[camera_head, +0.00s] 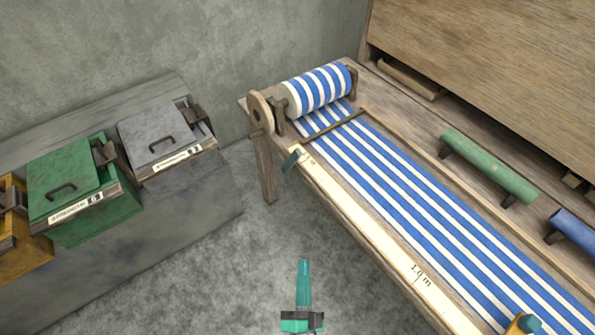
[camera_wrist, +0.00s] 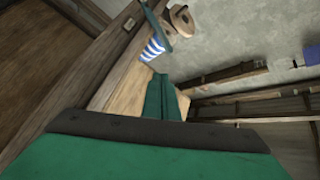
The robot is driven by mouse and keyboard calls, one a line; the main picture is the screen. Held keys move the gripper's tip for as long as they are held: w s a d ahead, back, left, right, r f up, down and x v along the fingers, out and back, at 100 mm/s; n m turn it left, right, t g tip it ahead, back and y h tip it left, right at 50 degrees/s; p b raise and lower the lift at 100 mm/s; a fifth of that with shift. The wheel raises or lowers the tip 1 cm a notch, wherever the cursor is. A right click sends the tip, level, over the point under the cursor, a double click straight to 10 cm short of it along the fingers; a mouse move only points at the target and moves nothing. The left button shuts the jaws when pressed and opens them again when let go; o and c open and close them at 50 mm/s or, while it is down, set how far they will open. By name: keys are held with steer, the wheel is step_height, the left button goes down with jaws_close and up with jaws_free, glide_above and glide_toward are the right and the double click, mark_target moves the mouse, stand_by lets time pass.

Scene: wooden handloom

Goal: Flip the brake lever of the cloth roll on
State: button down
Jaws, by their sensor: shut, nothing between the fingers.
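The cloth roll (camera_head: 318,90), wound with blue and white striped cloth, sits at the far left end of the wooden loom. A small dark teal lever (camera_head: 292,160) stands on the loom's side rail just below the roll, beside a pale label. In the wrist view a dark green bar (camera_wrist: 154,18), which looks like this lever, shows near a bit of striped cloth (camera_wrist: 154,48). My gripper (camera_head: 303,264) is shut and empty, in front of the loom's rail and well apart from the lever. Its closed green fingers also show in the wrist view (camera_wrist: 162,95).
A wooden wheel (camera_head: 262,112) is at the roll's left end. A bench on the left carries a green box (camera_head: 85,190), a grey box (camera_head: 168,145) and a yellow one (camera_head: 18,225). Green (camera_head: 490,165) and blue (camera_head: 575,232) cylinders lie at right. Floor between bench and loom is clear.

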steer(key=w+a+m+t+h, duration=0.1)
steer(key=w+m+h, duration=0.3)
steer(key=w+m, duration=0.9)
steer(key=w+a, duration=0.1)
steer(key=w, duration=0.3)
steer(key=shift+w, duration=0.35)
steer(key=shift+w, duration=0.1)
glide_toward(299, 158)
steer(key=w+d+f, duration=0.2)
steer(key=d, duration=0.1)
steer(key=shift+w+a+r, duration=0.3)
steer(key=shift+w+r, duration=0.1)
steer(key=shift+w, duration=0.25)
steer(key=shift+w+a+r, duration=0.35)
steer(key=shift+w+r, duration=0.05)
steer(key=shift+w, duration=0.25)
steer(key=shift+w+a+r, duration=0.3)
steer(key=shift+w+r, duration=0.05)
steer(key=shift+w, duration=0.3)
steer(key=shift+w+d, duration=0.1)
steer(key=shift+r, duration=0.1)
